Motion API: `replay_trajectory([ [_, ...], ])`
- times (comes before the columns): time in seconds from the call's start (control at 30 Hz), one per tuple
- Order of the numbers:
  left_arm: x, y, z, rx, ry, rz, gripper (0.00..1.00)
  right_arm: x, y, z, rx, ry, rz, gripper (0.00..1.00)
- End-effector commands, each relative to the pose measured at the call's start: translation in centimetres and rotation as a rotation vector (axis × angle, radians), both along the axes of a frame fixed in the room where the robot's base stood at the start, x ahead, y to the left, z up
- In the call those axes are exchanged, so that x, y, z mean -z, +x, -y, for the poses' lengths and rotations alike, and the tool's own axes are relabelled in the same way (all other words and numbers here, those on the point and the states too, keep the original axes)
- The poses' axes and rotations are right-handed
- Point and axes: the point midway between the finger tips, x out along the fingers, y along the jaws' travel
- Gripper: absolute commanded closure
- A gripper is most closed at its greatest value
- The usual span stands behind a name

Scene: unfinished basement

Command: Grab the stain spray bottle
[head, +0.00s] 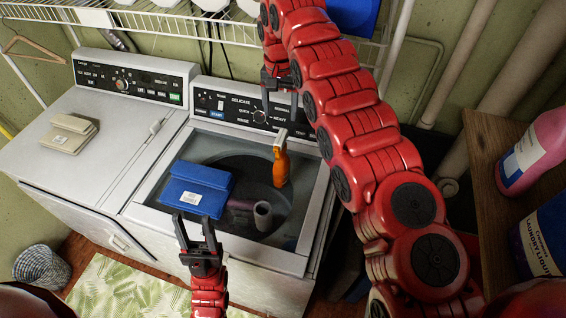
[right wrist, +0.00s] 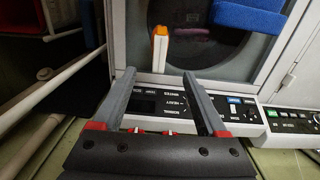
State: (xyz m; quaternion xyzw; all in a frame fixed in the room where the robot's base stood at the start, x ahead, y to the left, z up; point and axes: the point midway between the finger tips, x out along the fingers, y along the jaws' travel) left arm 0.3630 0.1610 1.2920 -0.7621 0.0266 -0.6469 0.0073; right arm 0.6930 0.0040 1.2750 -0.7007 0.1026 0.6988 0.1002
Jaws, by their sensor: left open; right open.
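The stain spray bottle (head: 281,166), orange with a white top, stands on the dark glass lid of the right-hand washer, toward its back right. It also shows in the right wrist view (right wrist: 160,47), beyond the fingertips. My right gripper (head: 280,108) is open and empty above the control panel, just behind the bottle. In the right wrist view the right gripper (right wrist: 158,75) points toward the bottle, with the bottle outside the fingers. My left gripper (head: 196,222) is open and empty at the washer's front edge, near a blue folded cloth.
The blue folded cloth (head: 196,188) lies on the lid left of the bottle. A beige folded cloth (head: 69,133) lies on the left machine. A wire shelf (head: 160,25) hangs above. A wooden shelf (head: 490,150) with a pink bottle (head: 533,150) stands at right. A wicker basket (head: 41,266) is on the floor.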

Motion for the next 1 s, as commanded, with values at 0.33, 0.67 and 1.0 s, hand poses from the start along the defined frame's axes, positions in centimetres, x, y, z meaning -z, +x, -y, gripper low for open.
replay_trajectory([
  [0.33, 4.6, 0.0, 0.0, 0.0, 0.0, 0.0, 0.5, 8.3, 0.0, 0.1, 0.003, 0.001, -0.003, 0.25],
  [0.67, 3.9, 0.0, 0.0, 0.0, 0.0, 0.0, 0.5, 10.4, 0.1, 0.0, 0.002, 0.001, 0.001, 0.25],
  [1.0, 3.4, 0.0, 0.0, 0.0, 0.0, 0.0, 0.5, 15.0, 0.1, -0.1, 0.003, 0.0, 0.0, 0.25],
])
